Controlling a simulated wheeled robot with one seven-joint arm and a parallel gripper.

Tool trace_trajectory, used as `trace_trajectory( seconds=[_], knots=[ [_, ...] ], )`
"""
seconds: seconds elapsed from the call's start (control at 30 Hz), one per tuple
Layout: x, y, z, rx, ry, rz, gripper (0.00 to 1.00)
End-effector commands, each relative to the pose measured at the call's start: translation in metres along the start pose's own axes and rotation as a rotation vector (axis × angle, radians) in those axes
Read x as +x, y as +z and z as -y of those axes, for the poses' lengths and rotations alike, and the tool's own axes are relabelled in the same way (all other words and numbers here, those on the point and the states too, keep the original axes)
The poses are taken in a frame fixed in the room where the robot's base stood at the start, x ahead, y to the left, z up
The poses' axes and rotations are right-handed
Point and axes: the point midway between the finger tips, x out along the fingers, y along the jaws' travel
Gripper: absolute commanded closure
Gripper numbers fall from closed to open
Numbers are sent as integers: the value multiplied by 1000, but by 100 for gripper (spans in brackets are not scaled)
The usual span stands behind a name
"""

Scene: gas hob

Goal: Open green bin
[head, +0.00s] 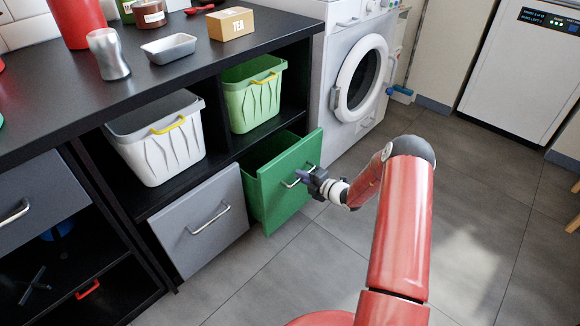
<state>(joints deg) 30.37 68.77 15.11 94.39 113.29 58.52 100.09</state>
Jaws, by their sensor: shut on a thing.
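The green bin (281,206) is a drawer with a green front, low in the black shelf unit under the counter. It stands partly pulled out, and part of its dark inside shows behind the front. Its metal handle (289,184) is on the outer face. My gripper (304,176) is at the handle, shut on it. The arm reaches in from the right, and the gripper hides part of the handle.
A light green basket (252,100) and a white basket (155,150) sit on the shelf above. A washing machine (350,90) stands behind to the right. The tiled floor (290,275) in front is clear.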

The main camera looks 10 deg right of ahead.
Motion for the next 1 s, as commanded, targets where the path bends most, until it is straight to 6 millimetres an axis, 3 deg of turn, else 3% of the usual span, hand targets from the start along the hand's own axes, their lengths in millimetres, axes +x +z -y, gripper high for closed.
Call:
trace_trajectory(
  seconds=[0.1, 0.6, 0.8, 1.0],
  knots=[
    [-46, 2, 6, 8, -3, 6, 100],
    [-215, 0, 42, 4, -2, 5, 100],
    [-263, 0, 52, 3, 0, 2, 100],
    [-292, -1, 58, 2, 0, 0, 100]
  ],
)
